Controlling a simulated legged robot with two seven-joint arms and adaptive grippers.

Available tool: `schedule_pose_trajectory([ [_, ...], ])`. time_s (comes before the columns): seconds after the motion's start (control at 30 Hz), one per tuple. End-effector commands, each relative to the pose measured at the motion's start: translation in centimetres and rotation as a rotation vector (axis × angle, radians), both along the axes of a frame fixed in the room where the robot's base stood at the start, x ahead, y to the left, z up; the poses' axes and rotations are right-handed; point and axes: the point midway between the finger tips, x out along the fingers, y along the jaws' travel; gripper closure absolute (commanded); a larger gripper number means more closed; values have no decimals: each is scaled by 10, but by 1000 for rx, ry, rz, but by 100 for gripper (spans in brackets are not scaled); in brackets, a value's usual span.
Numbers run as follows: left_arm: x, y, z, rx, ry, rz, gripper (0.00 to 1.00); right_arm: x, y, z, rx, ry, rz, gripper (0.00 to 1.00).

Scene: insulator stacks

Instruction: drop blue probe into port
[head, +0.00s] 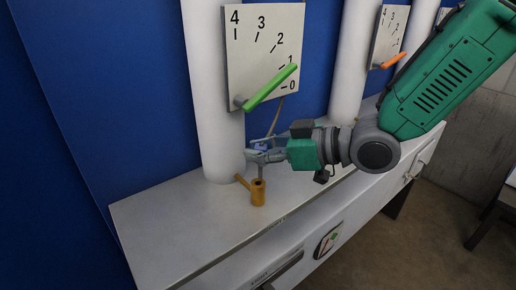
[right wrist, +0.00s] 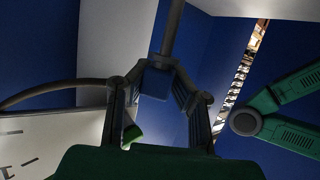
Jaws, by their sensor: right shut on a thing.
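My right gripper (head: 256,156) is shut on the blue probe (head: 261,148) above the shelf. In the right wrist view the probe's blue block (right wrist: 155,83) sits between the two fingers (right wrist: 158,78), and its grey rod (right wrist: 172,28) runs away from them. In the head view the rod points down, close to upright, at the top of the orange-brown port (head: 258,194). The port is a short upright cylinder with a side arm, on the grey shelf. I cannot tell whether the rod's tip is inside the port. My left gripper is not in view.
A white column (head: 213,95) stands behind the port, with a dial plate (head: 250,50) and green pointer (head: 271,87). A thin cable hangs below the plate. A second column and dial with an orange pointer (head: 393,61) stand farther right. The grey shelf (head: 165,215) is clear left of the port.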

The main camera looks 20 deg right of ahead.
Motion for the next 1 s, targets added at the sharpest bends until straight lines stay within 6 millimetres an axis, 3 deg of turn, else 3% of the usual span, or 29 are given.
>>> schedule_pose_trajectory([
  [0.27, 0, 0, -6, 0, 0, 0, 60, 0, -2, -8, 2, 1, -2, 100],
  [1.0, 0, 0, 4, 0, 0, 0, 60, 0, -1, -1, 1, 0, -1, 100],
])
